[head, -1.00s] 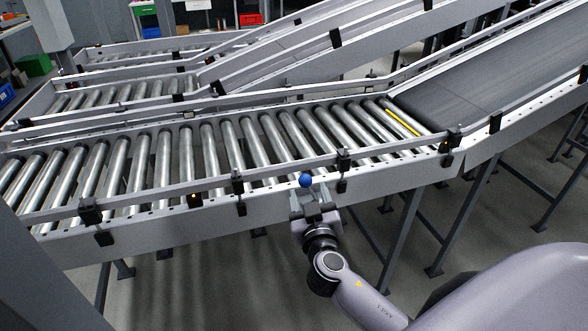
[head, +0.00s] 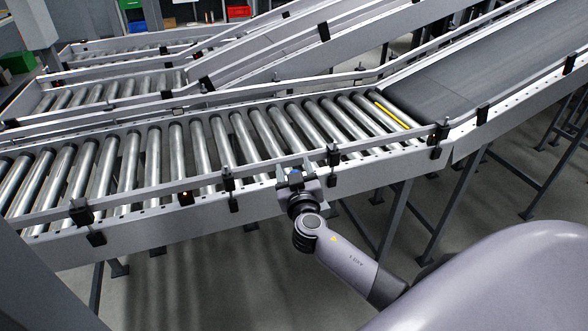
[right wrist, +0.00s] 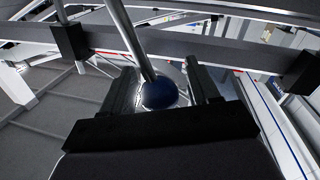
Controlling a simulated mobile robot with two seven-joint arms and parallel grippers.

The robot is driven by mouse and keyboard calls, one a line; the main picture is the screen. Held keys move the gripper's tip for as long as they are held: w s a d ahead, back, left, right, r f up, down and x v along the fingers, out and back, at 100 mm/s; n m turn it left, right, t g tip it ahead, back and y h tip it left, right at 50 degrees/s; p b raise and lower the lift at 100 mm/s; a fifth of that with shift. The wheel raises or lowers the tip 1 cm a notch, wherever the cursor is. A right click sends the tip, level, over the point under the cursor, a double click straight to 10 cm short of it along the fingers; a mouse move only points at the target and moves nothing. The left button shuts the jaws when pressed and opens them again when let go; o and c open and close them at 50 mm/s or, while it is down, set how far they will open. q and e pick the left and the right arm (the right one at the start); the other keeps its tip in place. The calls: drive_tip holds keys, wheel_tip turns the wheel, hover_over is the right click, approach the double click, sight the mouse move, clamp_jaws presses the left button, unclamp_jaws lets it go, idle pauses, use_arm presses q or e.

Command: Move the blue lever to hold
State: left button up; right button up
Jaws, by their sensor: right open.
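The blue lever shows as a round blue knob (head: 297,172) on the near side of the roller conveyor, mostly covered by my right gripper. In the right wrist view the blue knob (right wrist: 160,93) is at the end of a thin metal rod. My right gripper (head: 296,170) is open at the conveyor's side rail. In the right wrist view its two dark fingers (right wrist: 162,88) stand on either side of the knob, with gaps visible. The lever's base and any position marks cannot be made out. My left gripper is not in view.
The roller conveyor (head: 150,235) with its side rail runs across the picture behind my right gripper. Black brackets (head: 228,180) stick out along the rail on both sides of it. A dark belt (head: 450,85) slopes up at the right. Open floor (head: 220,285) lies below.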

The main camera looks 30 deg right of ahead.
drive_tip(key=shift+c, duration=0.2)
drive_tip(key=c, duration=1)
drive_tip(key=shift+o, duration=0.2)
